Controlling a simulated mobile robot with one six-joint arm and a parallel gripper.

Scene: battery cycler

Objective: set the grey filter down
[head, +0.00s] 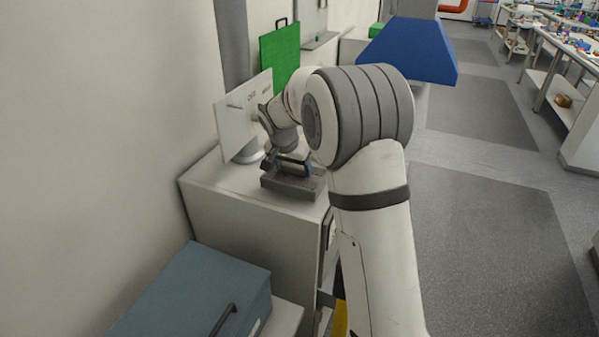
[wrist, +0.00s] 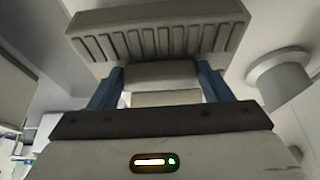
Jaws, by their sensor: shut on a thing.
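My gripper (head: 292,162) points down over the top of a pale cabinet (head: 225,188). In the wrist view its two blue fingers (wrist: 160,88) are shut on a pale grey block between them. A wider grey piece with a row of ribs (wrist: 155,32), which looks like the grey filter, lies just beyond the fingertips. I cannot tell whether the held block is part of it. In the head view a dark grey block (head: 290,185) is directly below the fingers, low at the cabinet top. Any gap under it is not clear.
A white upright panel (head: 239,116) on a round base stands behind and left of my gripper. A green panel (head: 280,55) is farther back. A blue-grey box (head: 190,292) with a dark handle is in front, lower down. Open floor lies to the right.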

